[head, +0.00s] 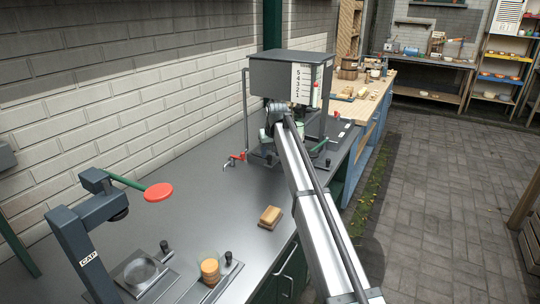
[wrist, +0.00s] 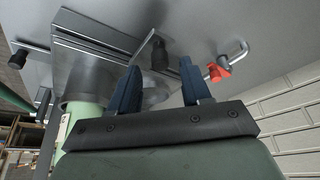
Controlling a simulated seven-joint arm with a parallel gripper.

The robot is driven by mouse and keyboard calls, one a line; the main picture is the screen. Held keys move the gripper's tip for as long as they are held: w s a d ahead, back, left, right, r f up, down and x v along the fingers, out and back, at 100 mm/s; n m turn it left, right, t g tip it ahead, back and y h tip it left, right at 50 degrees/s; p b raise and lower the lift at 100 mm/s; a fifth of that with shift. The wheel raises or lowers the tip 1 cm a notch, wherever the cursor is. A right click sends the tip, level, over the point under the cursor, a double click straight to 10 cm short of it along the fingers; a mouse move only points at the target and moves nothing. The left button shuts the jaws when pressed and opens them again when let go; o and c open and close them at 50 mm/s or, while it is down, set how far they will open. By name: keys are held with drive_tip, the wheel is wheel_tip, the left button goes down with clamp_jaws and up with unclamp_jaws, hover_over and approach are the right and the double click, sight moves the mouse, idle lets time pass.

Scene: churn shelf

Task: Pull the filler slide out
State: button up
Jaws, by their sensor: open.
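The filler (head: 283,72) is a grey box on posts with a 1-to-5 scale, at the far end of the steel counter. In the wrist view, a flat metal slide plate (wrist: 146,52) bears an upright black knob (wrist: 159,52). My gripper (wrist: 160,76) is open, and its two dark blue fingers point towards this knob. The knob shows between the fingertips; I cannot tell whether it is within their reach. No contact shows.
A red-handled tap (wrist: 219,71) is close beside the right finger. A pale green cylinder (wrist: 82,122) stands left of the gripper. Nearer on the counter are a butter-coloured block (head: 270,217), a capping press (head: 85,240) and a jar (head: 210,270).

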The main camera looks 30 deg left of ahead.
drive_tip(key=shift+x, duration=1.1)
clamp_jaws()
